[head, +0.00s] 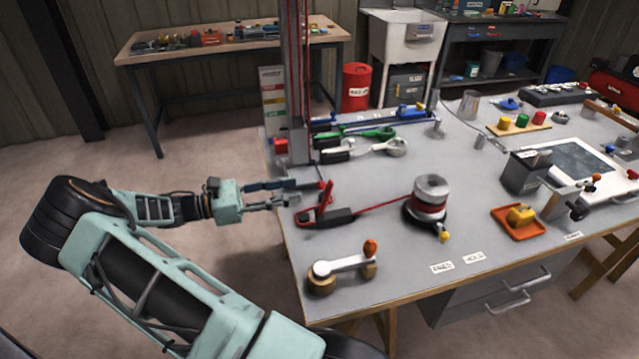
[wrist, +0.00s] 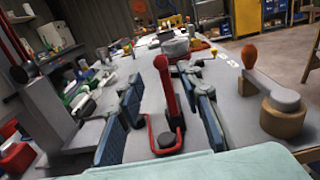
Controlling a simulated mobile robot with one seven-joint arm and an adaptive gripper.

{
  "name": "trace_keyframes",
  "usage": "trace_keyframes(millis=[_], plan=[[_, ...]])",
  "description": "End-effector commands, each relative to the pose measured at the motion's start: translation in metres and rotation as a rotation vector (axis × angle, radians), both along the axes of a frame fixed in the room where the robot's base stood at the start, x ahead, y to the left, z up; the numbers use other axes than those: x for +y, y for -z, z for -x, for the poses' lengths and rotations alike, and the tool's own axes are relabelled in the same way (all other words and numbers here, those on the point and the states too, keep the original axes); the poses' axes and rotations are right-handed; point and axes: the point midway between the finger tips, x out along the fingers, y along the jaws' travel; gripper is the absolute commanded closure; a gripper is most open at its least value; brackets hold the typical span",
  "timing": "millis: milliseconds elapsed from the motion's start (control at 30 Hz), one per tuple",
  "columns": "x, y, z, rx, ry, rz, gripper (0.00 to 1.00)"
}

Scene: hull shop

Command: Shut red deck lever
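The red deck lever (head: 326,204) stands raised from a black base (head: 340,217) near the table's left edge. A red line runs from the base to a drum winch (head: 430,200). In the wrist view the red lever (wrist: 171,95) tilts up towards the camera, with a red loop at its foot. My gripper (head: 305,193) is at the table's left edge, just left of the lever. In the wrist view its blue-padded fingers (wrist: 167,100) are spread, with the lever between them. I cannot tell whether either finger touches it.
A grey post (head: 297,90) rises behind my gripper. Green and silver fittings (head: 370,140) lie behind the lever. A silver handle with an orange knob (head: 343,265) stands in front, nearer the table edge.

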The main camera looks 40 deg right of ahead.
Motion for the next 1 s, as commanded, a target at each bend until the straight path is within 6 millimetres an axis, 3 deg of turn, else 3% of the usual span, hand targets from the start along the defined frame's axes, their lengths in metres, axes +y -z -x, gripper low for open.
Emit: trace_keyframes(millis=[200,433,833,1000], plan=[[-0.038,-0.002,0.022,0.001,0.003,0.000,0.67],[-0.066,-0.001,0.037,-0.001,0.002,0.000,0.67],[-0.074,0.000,0.041,-0.002,0.001,-0.001,0.67],[-0.074,0.000,0.041,-0.003,0.001,-0.001,0.83]])
